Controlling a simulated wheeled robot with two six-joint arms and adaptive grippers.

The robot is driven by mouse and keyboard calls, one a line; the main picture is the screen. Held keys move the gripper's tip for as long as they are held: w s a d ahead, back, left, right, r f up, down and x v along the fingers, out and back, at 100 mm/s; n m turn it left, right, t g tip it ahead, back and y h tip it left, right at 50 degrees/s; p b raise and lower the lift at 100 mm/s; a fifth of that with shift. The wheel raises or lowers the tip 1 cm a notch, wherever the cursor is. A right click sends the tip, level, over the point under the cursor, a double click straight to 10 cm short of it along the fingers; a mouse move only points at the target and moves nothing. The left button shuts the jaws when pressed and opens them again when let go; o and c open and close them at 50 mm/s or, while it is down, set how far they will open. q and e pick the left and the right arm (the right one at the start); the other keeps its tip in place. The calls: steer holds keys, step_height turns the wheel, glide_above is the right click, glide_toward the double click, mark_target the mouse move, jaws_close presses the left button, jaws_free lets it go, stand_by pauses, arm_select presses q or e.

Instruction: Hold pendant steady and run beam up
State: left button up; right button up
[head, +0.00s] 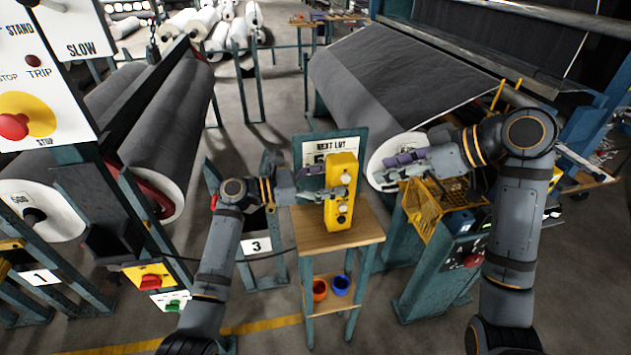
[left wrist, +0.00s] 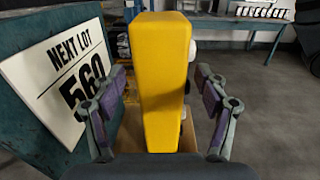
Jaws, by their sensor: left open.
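The yellow pendant (head: 341,182) stands upright on a small wooden-topped stand (head: 338,236), its buttons on the front. My left gripper (head: 329,182) reaches it from the left. In the left wrist view the pendant (left wrist: 162,80) stands between the two spread fingers of my left gripper (left wrist: 165,105), with a gap on each side. My right gripper (head: 388,172) is in front of the white end of a large grey roll (head: 390,75), above a yellow mesh guard (head: 428,205). Whether its fingers are apart is unclear. I cannot tell which roll is the beam.
A "NEXT LOT" sign (head: 330,147) stands right behind the pendant. Red and blue cups (head: 320,289) sit on the stand's lower shelf. A control post with a red button (head: 474,260) is at right. Large dark rolls (head: 165,110) fill the left. A cable crosses left of the stand.

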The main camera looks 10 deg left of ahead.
mark_target(356, 175)
arm_select(q)
steer(key=x, duration=0.6)
steer(key=shift+d, duration=0.35)
jaws_close()
